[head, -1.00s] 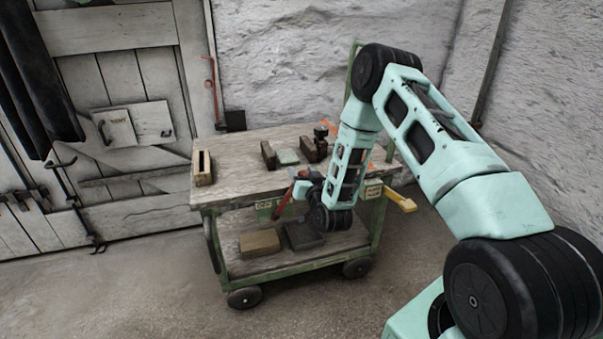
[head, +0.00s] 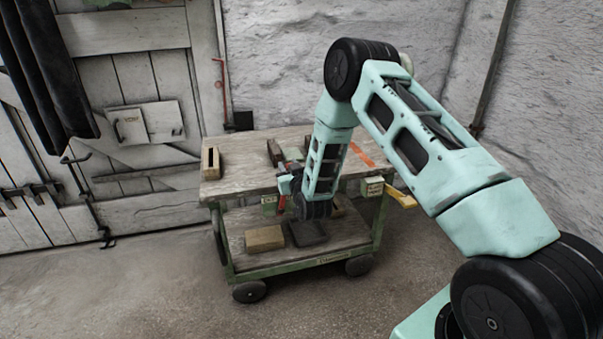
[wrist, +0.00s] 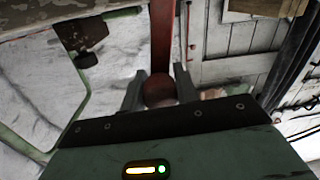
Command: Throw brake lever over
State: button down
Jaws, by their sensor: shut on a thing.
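In the wrist view the red lever (wrist: 162,40) runs up the picture from a dark red round knob (wrist: 160,93). My gripper (wrist: 158,84) has its two grey fingers on either side of the knob and is shut on the lever.
A wooden block (head: 211,164) stands on the top's left. A yellow handle (head: 401,198) juts out at right. Floor in front is clear.

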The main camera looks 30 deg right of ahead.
jog(key=w+a+f+n+b, duration=0.1)
jog(key=w+a+f+n, duration=0.1)
jog(key=a+n, duration=0.6)
jog(key=shift+w+a+g, duration=0.3)
jog(key=shift+w+a, duration=0.3)
jog(key=shift+a, duration=1.15)
jog(key=shift+f, duration=0.1)
jog(key=c, duration=1.1)
grip_release()
jog(key=shift+a, duration=0.1)
jog(key=shift+o, duration=0.2)
jog(key=f+p+v, duration=0.1)
jog(key=v, duration=1.6)
jog(key=shift+s+r, duration=0.2)
jog(key=shift+r, duration=0.2)
jog(key=shift+a, duration=0.2)
